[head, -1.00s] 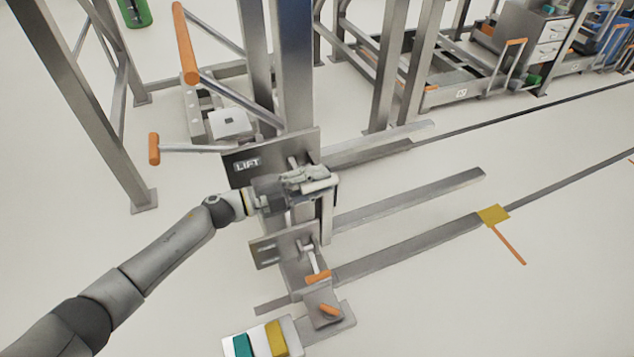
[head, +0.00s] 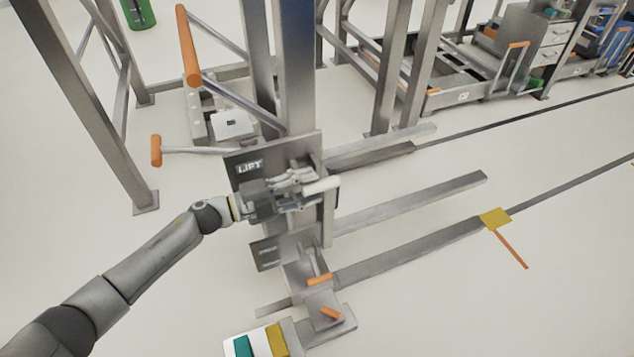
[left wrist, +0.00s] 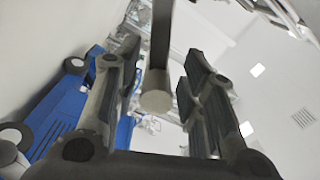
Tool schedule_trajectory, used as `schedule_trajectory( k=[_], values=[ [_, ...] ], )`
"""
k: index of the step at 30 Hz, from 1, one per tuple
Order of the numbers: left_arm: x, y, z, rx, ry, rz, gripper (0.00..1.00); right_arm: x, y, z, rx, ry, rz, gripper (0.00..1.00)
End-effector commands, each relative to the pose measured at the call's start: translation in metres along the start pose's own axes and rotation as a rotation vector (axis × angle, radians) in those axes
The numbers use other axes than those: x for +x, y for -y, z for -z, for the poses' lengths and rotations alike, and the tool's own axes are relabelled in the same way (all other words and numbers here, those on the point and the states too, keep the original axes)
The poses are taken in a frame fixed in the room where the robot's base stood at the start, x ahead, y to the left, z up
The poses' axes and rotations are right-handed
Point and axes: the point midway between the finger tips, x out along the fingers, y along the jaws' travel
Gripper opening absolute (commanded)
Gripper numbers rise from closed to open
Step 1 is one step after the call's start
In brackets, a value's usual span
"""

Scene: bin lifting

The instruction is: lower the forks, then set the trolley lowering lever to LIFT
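The trolley has a steel mast (head: 297,70) and long grey forks (head: 415,203) that reach right, low over the floor; their exact height is hard to judge. A dark plate marked LIFT (head: 249,167) is fixed at the mast. My left gripper (head: 306,187) is in front of this plate, at a pale cylindrical handle (head: 322,186). In the left wrist view the two dark fingers (left wrist: 160,105) are spread, with a grey round-ended bar (left wrist: 157,92) between them, apart from both. The lever's pivot is hidden behind the gripper. My right gripper is not in view.
A lower plate (head: 265,254) and orange-gripped levers (head: 320,279) sit below the gripper. A pedal box with teal and yellow pads (head: 258,343) is at the bottom. Orange-ended handles (head: 188,45) stick out at upper left. Racks stand behind; the right floor is mostly clear.

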Motion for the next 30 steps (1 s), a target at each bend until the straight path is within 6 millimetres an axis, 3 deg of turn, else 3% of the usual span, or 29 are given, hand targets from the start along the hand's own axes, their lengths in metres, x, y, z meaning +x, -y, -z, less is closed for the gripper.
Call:
schedule_trajectory(
  k=[6,12,18,30],
  values=[
    [-0.05,-0.001,0.0,-0.001,0.002,-0.002,0.38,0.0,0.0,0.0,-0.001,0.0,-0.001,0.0],
    [-0.08,0.0,-0.001,-0.001,0.001,0.0,0.38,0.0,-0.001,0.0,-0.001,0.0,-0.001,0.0],
    [-0.09,0.0,0.0,0.0,-0.001,0.001,0.38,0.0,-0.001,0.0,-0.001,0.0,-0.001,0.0],
    [-0.09,0.0,0.0,0.0,-0.001,0.001,0.38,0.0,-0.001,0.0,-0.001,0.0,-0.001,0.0]
  ],
)
